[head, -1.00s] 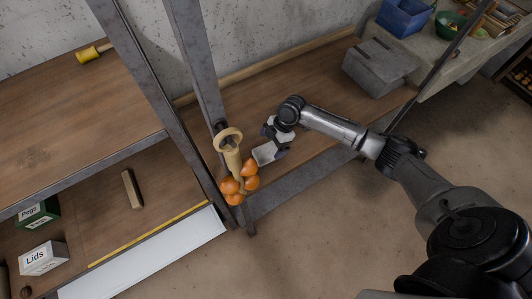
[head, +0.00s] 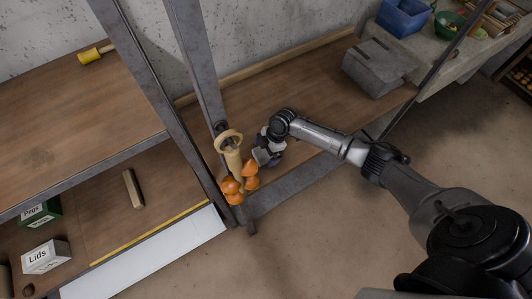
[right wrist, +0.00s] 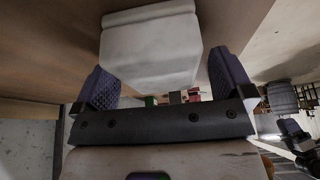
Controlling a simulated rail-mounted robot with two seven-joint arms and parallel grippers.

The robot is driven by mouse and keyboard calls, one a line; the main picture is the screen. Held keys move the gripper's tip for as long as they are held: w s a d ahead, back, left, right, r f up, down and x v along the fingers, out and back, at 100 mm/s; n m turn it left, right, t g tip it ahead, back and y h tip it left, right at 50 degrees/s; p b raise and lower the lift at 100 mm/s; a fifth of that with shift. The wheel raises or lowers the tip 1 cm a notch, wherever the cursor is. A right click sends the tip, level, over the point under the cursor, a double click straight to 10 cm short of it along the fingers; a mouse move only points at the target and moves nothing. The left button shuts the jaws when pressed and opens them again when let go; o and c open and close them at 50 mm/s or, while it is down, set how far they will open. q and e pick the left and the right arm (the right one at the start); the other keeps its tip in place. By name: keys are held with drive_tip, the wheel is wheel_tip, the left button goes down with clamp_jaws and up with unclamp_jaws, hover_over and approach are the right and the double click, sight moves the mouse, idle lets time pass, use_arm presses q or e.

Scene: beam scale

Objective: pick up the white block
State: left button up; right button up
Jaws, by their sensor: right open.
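The white block (right wrist: 150,48) fills the upper middle of the right wrist view, pale with a ridged far edge. My right gripper (right wrist: 162,75) is open, with one purple ribbed finger on each side of the block's near part. I cannot tell whether either finger touches it. In the head view my right gripper (head: 266,152) is low over the wooden shelf, just right of the tan ringed piece and the orange balls. A small pale patch shows at its fingers; I cannot tell whether it is the block. My left gripper is not in view.
The tan ringed piece (head: 232,155) and several orange balls (head: 250,170) are close left of the gripper, near a metal post (head: 196,75). A grey box (head: 378,68) stands at the shelf's right end. The shelf between is clear.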

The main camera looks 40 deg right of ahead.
sight(264, 154)
drive_tip(key=shift+f, duration=0.25)
drive_tip(key=shift+c, duration=0.2)
idle(0.3)
drive_tip(key=c, duration=1)
drive_tip(key=shift+r, duration=0.1)
drive_tip(key=shift+r, duration=0.45)
drive_tip(key=r, duration=0.2)
drive_tip(key=s+r, duration=0.1)
drive_tip(key=r, duration=0.1)
drive_tip(key=shift+d+b, duration=0.3)
drive_tip(key=s+d+r, duration=0.1)
drive_tip(key=s+r, duration=0.1)
drive_tip(key=s, duration=0.1)
drive_tip(key=s+d+r, duration=0.1)
drive_tip(key=s+r, duration=0.1)
drive_tip(key=s, duration=0.1)
drive_tip(key=s+d+r, duration=0.2)
drive_tip(key=s, duration=0.1)
drive_tip(key=shift+s+r+b, duration=0.2)
drive_tip(key=shift+s+b, duration=0.15)
drive_tip(key=shift+s, duration=0.05)
